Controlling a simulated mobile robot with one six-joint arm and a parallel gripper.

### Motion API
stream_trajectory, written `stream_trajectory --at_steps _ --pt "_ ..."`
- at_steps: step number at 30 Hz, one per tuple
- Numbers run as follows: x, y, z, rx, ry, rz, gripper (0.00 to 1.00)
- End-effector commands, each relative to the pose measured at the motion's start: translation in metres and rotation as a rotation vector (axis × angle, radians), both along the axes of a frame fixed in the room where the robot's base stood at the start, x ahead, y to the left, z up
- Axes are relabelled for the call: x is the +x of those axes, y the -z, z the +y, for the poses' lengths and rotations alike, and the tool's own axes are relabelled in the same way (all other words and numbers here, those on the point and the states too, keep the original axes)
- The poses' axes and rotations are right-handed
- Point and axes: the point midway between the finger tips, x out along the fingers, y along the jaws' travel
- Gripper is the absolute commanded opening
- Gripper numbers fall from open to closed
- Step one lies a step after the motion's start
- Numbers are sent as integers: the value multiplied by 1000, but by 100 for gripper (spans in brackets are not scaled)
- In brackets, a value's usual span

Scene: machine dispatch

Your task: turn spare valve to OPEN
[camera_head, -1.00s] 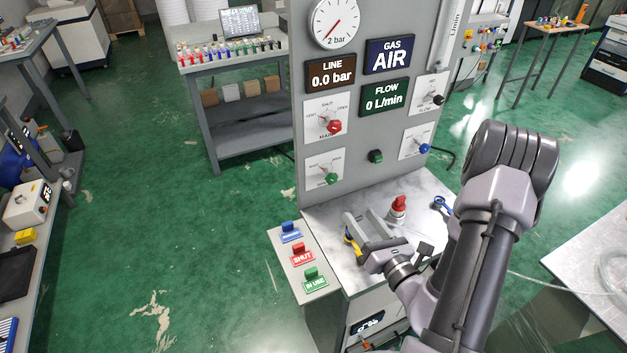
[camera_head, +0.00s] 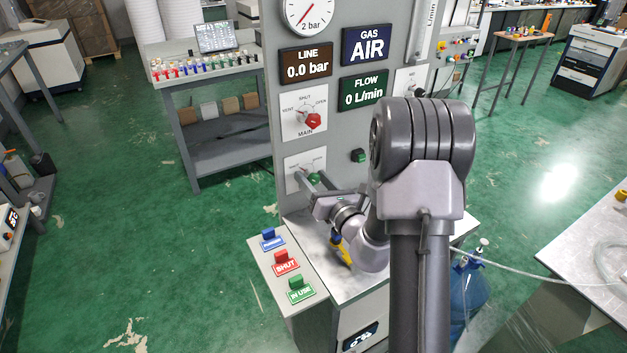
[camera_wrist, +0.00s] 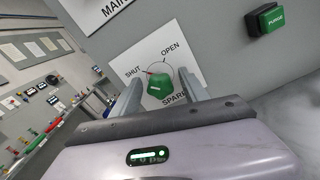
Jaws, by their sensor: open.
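The spare valve is a green knob (camera_wrist: 160,86) on a white plate marked SHUT, OPEN and SPARE in the wrist view. Its red pointer is on the SHUT side. The knob also shows in the head view (camera_head: 314,178), low on the grey panel and partly hidden by my gripper. My gripper (camera_wrist: 161,88) is open, with one finger on each side of the green knob. I cannot tell whether the fingers touch it. In the head view my gripper (camera_head: 306,182) is up at the panel.
The red MAIN knob (camera_head: 313,121) sits above the spare valve. A green PURGE button (camera_wrist: 273,18) is at the right. Blue, red and green tags (camera_head: 285,261) stand on the side shelf. A yellow-handled tool (camera_head: 340,248) lies on the worktop.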

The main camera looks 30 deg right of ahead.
Motion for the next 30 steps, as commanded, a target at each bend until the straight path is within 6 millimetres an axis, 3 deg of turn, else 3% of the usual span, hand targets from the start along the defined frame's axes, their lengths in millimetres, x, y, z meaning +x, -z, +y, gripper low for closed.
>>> stream_trajectory --at_steps 3,11,22,30 --pt "0 0 0 0 0 0 50" --pt "0 0 0 0 0 0 0" --pt "-1 -1 0 55 0 5 0" --pt "-1 -3 0 249 0 12 0"
